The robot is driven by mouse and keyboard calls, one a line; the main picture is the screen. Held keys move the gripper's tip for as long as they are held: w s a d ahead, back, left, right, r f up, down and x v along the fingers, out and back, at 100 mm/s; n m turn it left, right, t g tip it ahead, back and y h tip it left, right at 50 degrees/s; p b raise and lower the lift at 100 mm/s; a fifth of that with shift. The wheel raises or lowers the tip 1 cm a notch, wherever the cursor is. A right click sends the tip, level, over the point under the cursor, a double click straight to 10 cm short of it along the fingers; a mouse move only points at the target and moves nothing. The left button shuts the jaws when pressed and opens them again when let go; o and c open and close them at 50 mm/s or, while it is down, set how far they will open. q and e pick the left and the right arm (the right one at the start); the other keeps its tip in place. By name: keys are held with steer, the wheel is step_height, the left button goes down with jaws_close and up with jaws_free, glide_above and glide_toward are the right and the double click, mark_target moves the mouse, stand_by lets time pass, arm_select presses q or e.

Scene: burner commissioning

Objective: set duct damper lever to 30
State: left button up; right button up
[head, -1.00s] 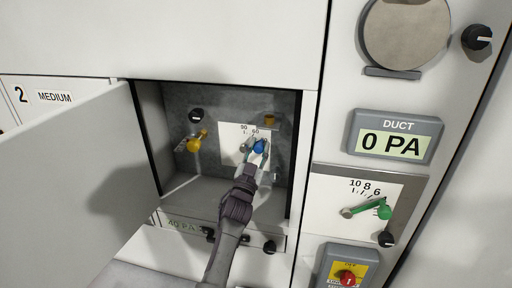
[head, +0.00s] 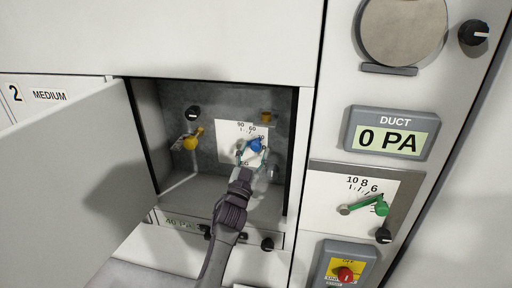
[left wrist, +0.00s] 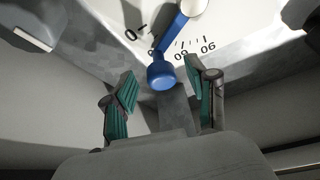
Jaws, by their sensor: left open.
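The damper lever is blue with a round knob (head: 255,145) and sits on a white degree scale (head: 228,130) inside the open recess. In the left wrist view the blue knob (left wrist: 161,76) hangs from a blue arm. The arm crosses the scale between the 0 and 60 marks and covers the scale there. My left gripper (head: 254,163) is at the lever, and its fingers hide part of the plate. In the left wrist view its green-padded fingers (left wrist: 160,92) are open on either side of the knob, with gaps visible. My right gripper is not in view.
A yellow valve handle (head: 191,143) is at the recess's left. An open door panel (head: 75,150) stands to the left. On the right are a DUCT display (head: 391,135) reading 0 PA, a green lever (head: 363,206) on another scale, and a red switch (head: 345,274).

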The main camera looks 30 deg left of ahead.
arm_select(q)
steer(key=v, duration=1)
